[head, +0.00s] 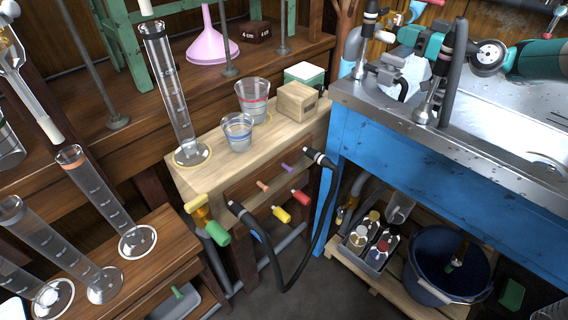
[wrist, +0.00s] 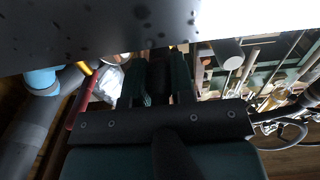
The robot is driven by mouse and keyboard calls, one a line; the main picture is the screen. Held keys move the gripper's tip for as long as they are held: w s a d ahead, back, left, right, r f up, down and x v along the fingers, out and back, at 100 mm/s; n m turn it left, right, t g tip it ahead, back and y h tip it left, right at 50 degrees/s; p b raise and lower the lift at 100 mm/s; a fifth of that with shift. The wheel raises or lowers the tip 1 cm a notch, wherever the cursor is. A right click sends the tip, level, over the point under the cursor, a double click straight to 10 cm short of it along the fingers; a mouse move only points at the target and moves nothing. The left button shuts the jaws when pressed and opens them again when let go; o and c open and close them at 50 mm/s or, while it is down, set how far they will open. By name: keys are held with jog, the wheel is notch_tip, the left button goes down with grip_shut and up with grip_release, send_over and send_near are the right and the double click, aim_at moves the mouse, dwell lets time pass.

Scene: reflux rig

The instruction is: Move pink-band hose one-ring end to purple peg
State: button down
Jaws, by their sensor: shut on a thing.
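My gripper (head: 413,38) is at the sink's back left corner, among the taps. In the wrist view its fingers (wrist: 158,82) are shut on a dark cylindrical piece. That piece seems to be a hose end, but its band is hidden. A black hose (head: 287,288) hangs in a loop before the wooden bench. The purple peg (head: 287,167) sticks out of the bench front, left of the right hose end, and looks bare.
A tall cylinder (head: 170,85), beakers and a wooden block (head: 296,103) stand on the bench. The blue-framed sink (head: 400,160) and a tap (head: 425,112) are near my arm.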

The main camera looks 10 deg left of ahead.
jog(key=b+v, duration=0.2)
jog(key=v, duration=0.3)
jog(key=shift+s, duration=0.1)
dwell(0.8)
dwell(0.5)
